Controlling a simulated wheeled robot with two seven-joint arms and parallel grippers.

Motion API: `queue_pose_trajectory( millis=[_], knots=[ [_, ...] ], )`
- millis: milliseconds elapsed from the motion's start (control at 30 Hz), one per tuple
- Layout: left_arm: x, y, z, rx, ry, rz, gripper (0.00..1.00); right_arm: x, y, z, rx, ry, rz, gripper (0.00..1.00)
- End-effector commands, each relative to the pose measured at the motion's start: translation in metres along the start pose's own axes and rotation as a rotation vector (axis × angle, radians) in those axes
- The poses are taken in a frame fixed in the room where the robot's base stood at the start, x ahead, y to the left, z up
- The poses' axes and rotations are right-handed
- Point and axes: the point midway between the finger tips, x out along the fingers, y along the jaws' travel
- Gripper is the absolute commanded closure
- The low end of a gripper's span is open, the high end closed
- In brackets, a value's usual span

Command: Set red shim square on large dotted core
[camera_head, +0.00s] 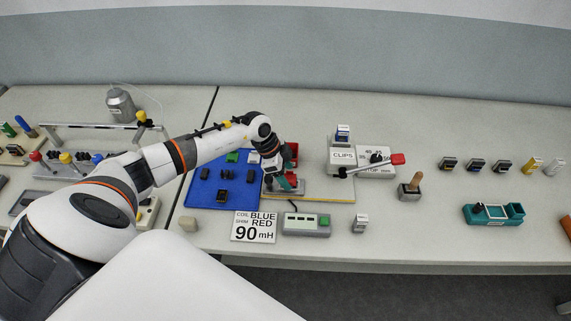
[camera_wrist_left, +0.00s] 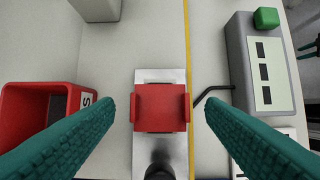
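In the left wrist view a red square piece (camera_wrist_left: 160,108) with raised side edges, apparently the red shim, sits on a bright metal strip (camera_wrist_left: 147,150). My left gripper (camera_wrist_left: 158,104) is open, with one teal finger on each side of the piece and visible gaps between. In the head view my left gripper (camera_head: 286,184) is low over the fixture to the right of the blue mat (camera_head: 207,200). Dark cores, including one (camera_head: 222,196), stand on the mat. Dots are too small to make out, so I cannot tell which is the large dotted core.
A red bin (camera_wrist_left: 38,108) stands left of the strip. A grey meter box with a green button (camera_head: 306,224) stands in front. A sign (camera_head: 254,227) reads coil blue, shim red, 90 mH. A clips box (camera_head: 343,157) and red-handled lever (camera_head: 398,159) stand to the right.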

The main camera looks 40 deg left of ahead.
Motion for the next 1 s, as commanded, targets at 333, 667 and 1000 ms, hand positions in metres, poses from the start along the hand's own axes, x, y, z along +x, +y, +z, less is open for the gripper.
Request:
queue_pose_trajectory(
  millis=[333, 667, 1000],
  knots=[
    [-0.016, 0.001, -0.001, 0.0, -0.001, 0.004, 0.36, 0.004, 0.0, 0.0, 0.001, 0.0, 0.0, 0.64],
    [-0.084, 0.001, -0.001, 0.001, 0.001, 0.005, 0.36, 0.019, 0.001, -0.001, 0.002, 0.0, 0.0, 0.64],
    [-0.119, 0.0, -0.001, 0.0, 0.001, 0.0, 0.36, 0.025, 0.003, -0.001, 0.003, -0.001, 0.003, 0.64]
  ],
)
